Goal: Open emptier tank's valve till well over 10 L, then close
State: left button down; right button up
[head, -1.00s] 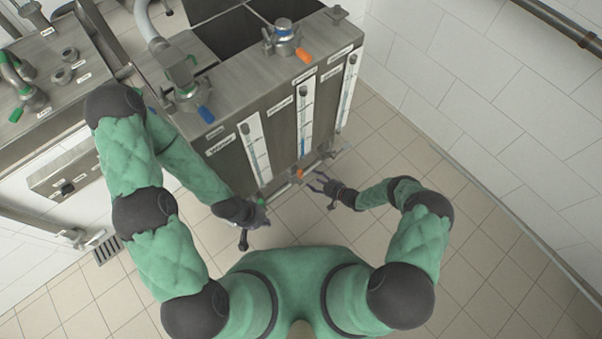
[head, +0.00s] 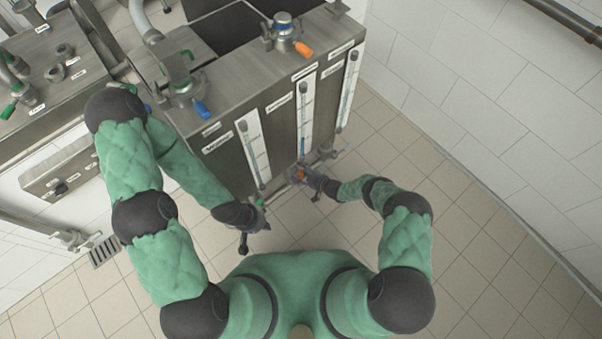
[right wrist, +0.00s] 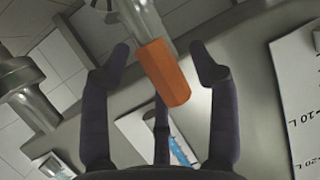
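The steel tank unit has three upright gauges on its front: a left gauge (head: 252,150), a middle gauge (head: 305,110) with blue low in its tube, and a right gauge (head: 348,85). The tank name labels are too small to read surely. An orange valve handle (head: 300,173) sits below the middle gauge; it shows large in the right wrist view (right wrist: 163,72). My right gripper (right wrist: 160,75) is open, its fingers spread on either side of the handle. My left gripper (head: 262,212) is at the green valve handle (head: 258,202) below the left gauge; its grip is unclear.
On the tank top are a fitting with a blue handle (head: 202,109) and one with an orange handle (head: 304,49). A steel counter (head: 50,90) stands at left. The tiled floor (head: 480,240) at right is clear. Scale marks of 10 L and 20 L show in the right wrist view.

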grip_shut()
jog(key=shift+w+d+f+m+g+y, duration=0.25)
jog(key=shift+w+d+m+y, duration=0.3)
jog(key=shift+d+m, duration=0.15)
jog(key=shift+w+d+f+m+g+y, duration=0.2)
jog(key=shift+w+d+m+y, duration=0.2)
jog(key=shift+d+m+y, duration=0.25)
jog(key=shift+o, duration=1.2)
grip_release()
jog(key=shift+d, duration=0.2)
jog(key=v, duration=1.1)
jog(key=shift+s+r, duration=0.2)
jog(key=shift+s, duration=0.15)
